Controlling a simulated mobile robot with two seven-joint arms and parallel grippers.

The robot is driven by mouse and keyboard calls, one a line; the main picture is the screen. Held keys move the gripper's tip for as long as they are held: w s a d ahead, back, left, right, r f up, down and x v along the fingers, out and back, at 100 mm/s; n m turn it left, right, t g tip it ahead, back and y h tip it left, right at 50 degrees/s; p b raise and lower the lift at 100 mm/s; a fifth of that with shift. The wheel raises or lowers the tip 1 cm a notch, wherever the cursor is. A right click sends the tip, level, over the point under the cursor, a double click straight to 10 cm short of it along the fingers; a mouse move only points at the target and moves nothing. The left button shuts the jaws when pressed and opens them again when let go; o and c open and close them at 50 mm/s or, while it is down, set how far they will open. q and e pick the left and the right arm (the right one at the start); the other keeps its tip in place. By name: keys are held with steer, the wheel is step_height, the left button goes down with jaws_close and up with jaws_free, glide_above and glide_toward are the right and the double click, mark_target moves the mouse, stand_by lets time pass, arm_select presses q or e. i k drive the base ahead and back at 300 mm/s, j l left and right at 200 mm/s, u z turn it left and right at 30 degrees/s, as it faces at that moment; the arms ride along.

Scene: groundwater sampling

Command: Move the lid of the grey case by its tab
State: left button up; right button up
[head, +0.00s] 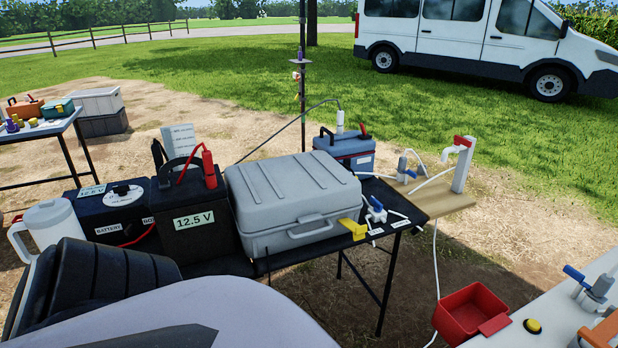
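The grey case (292,198) sits on the black table in the middle of the head view, with its ribbed lid (290,183) down. A carry handle (310,228) is on its front face. A yellow tab (353,228) sticks out at the case's front right corner; I cannot tell exactly how it joins the lid. Neither of my grippers is in view, so I cannot see whether they are open or shut. Part of the case's lower left side is hidden by the battery beside it.
A 12.5 V battery (194,215) stands close against the case's left side. A blue-grey box (345,149) stands behind it. Blue-handled valves (376,205) and tubing lie right of the tab. A red bin (470,311) is lower right. A white jug (53,228) is at left.

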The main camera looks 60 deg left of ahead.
mark_target(303, 187)
steer(key=u, duration=0.45)
steer(key=j+u, duration=0.1)
steer(key=u, duration=0.75)
steer(key=j+u, duration=0.1)
steer(key=u, duration=0.3)
steer(key=i+z, duration=0.15)
steer(key=z, duration=0.35)
steer(key=i+j+z, duration=0.1)
steer(key=z, duration=0.35)
steer(key=j+z, duration=0.25)
steer(key=z, duration=0.25)
steer(key=i, duration=0.05)
